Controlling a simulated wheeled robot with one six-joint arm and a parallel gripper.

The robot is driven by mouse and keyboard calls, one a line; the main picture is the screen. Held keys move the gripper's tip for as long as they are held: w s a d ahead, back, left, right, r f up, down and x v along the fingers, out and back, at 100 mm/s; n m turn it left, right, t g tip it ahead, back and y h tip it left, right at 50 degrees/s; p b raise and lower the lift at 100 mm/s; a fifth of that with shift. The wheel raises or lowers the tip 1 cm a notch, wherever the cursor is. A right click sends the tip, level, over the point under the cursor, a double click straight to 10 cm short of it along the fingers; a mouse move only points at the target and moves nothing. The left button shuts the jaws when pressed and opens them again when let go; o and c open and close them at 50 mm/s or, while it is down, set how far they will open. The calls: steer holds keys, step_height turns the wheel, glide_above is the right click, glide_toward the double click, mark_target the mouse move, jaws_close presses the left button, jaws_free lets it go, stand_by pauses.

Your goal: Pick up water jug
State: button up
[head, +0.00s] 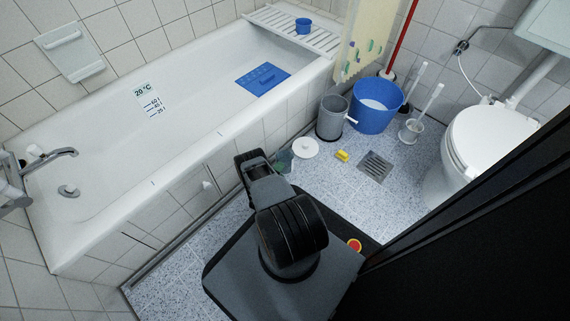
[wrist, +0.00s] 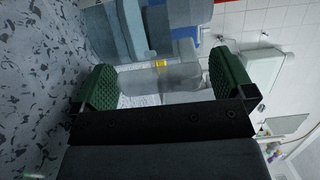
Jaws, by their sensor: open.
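A clear, see-through container that looks like the water jug (wrist: 165,84) is between my gripper's two green finger pads in the wrist view. My gripper (wrist: 164,78) is open around it. Whether either pad touches it cannot be told. In the head view my gripper (head: 284,162) is low over the floor beside the bathtub. There my own arm hides most of it, and the jug cannot be clearly made out.
The bathtub (head: 190,143) runs along the left. A white lid (head: 305,149), a yellow sponge (head: 342,156) and a floor drain (head: 375,167) lie beyond my gripper. A grey bin (head: 331,122), a blue bucket (head: 375,115) and the toilet (head: 487,140) stand farther off.

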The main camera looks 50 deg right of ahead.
steer(key=shift+c, duration=0.5)
steer(key=c, duration=1.5)
